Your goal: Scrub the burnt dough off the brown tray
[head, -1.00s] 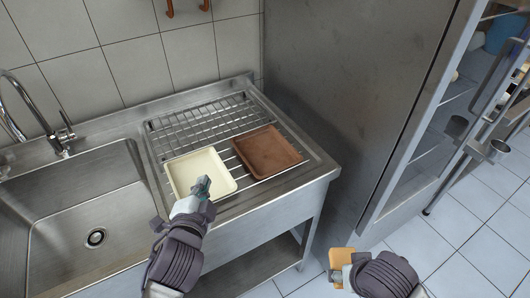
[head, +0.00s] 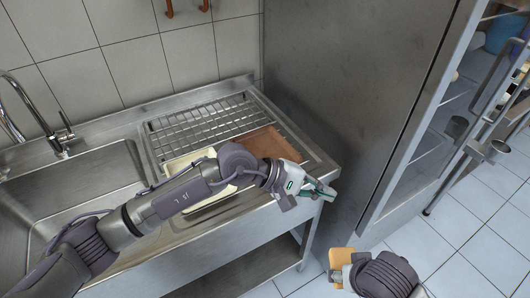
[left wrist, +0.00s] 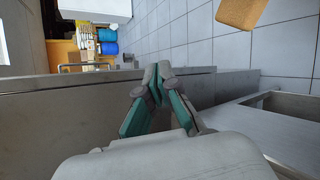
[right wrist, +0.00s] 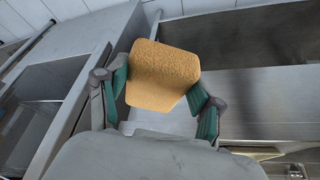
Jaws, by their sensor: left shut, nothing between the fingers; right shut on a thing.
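The brown tray (head: 268,142) lies on the drying rack at the sink's right end. My left forearm and wrist hide its near part, so I cannot make out any burnt dough. My left gripper (head: 326,191) is shut and empty past the counter's front right corner; its closed fingers show in the left wrist view (left wrist: 157,78). A yellow-orange sponge (head: 342,257) is held in my right gripper (head: 343,270), low and in front of the cabinet, away from the tray. The sponge fills the space between the fingers in the right wrist view (right wrist: 162,75).
A cream tray (head: 172,164) lies left of the brown one, mostly behind my left arm. The wire rack (head: 200,122) is bare behind both trays. The sink basin (head: 85,190) is empty beside a tap (head: 35,100). A tall steel cabinet (head: 345,90) stands close on the right.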

